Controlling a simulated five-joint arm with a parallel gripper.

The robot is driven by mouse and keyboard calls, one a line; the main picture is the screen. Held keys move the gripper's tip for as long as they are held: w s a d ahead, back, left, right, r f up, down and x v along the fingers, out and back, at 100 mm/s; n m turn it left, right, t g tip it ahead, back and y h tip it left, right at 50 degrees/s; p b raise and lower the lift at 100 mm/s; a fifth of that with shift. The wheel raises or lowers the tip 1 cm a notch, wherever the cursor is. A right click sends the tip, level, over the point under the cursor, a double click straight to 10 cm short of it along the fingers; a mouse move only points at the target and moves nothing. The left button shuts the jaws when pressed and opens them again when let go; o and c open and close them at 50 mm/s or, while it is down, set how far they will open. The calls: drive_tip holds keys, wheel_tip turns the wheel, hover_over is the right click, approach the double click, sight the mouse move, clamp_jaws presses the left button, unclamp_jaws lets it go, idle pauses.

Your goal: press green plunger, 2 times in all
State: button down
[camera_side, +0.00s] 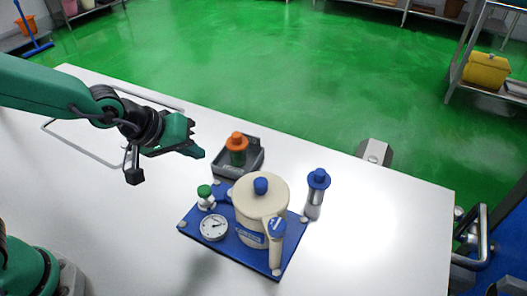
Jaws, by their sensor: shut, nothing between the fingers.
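A green round knob (204,190), which looks like the green plunger, tops a small white fitting (205,203) at the left of a blue base plate (229,246). Its press depth cannot be told at this size. My gripper (199,153) is shut and empty. It is in the air, above and slightly left of the green knob in the picture, clear of it. The fingertips point right, toward a grey tray.
The grey tray (253,168) holds a green bottle with an orange cap (237,139). A cream vessel (262,198) with a blue knob and a round gauge (214,228) stand on the plate. A blue-topped cylinder (318,180) stands right. The white table (375,230) is clear at right.

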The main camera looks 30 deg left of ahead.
approach(206, 188)
drive_tip(key=shift+w+d+f, duration=0.3)
drive_tip(key=shift+w+f, duration=0.3)
drive_tip(key=shift+w, duration=0.1)
drive_tip(key=shift+w+d+f, duration=0.35)
drive_tip(key=shift+w+f, duration=0.25)
drive_tip(key=shift+w, duration=0.15)
drive_tip(key=shift+w+d+f, duration=0.3)
drive_tip(key=shift+w+f, duration=0.3)
drive_tip(key=shift+w, duration=0.1)
drive_tip(key=shift+f, duration=1.5)
idle(2.5)
drive_tip(key=shift+r, duration=1.45)
drive_tip(key=shift+r, duration=0.1)
